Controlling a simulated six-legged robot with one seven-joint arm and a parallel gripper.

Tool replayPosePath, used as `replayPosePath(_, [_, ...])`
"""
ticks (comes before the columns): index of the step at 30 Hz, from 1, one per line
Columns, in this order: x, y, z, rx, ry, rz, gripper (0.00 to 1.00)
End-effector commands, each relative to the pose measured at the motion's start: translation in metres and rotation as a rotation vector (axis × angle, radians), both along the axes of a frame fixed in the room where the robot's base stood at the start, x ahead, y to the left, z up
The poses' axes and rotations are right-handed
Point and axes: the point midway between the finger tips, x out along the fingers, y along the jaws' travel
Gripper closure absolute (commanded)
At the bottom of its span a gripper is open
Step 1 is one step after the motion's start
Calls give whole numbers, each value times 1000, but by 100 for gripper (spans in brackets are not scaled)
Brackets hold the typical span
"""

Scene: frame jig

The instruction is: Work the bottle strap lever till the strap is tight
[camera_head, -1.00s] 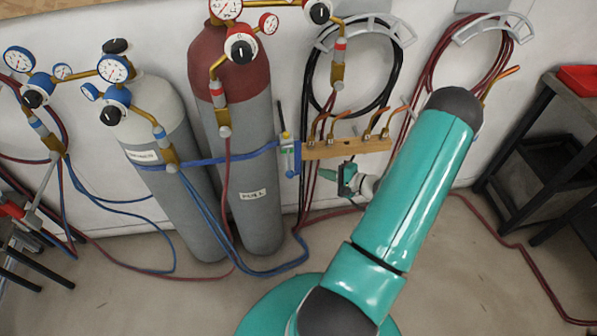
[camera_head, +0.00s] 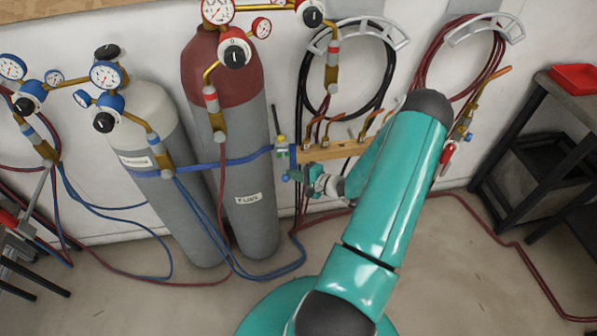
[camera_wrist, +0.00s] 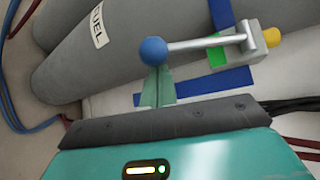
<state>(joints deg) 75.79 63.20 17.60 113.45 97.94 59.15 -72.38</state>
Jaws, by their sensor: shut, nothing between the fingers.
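The blue strap (camera_head: 235,161) runs across the front of the two gas cylinders to a ratchet buckle (camera_head: 282,150) beside the wooden rail. The lever hangs down from the buckle and ends in a blue ball knob (camera_head: 285,178). In the wrist view the lever is a silver rod (camera_wrist: 195,43) running from the buckle (camera_wrist: 249,40) to the blue ball (camera_wrist: 153,51). My gripper (camera_wrist: 157,75) is shut and empty, its fingertips right at the ball, which overlaps them. I cannot tell whether they touch. The strap's tightness is hard to judge.
The grey cylinder (camera_head: 180,215) and the red-topped cylinder (camera_head: 250,205) stand at the wall, with hoses around their feet. The wooden rail (camera_head: 335,151) with torches is close above my gripper. A dark shelf cart (camera_head: 540,150) stands at the right.

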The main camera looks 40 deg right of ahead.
Motion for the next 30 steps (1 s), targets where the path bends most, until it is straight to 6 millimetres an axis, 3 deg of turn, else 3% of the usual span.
replayPosePath(30, [-8,7,5,48,73,2,100])
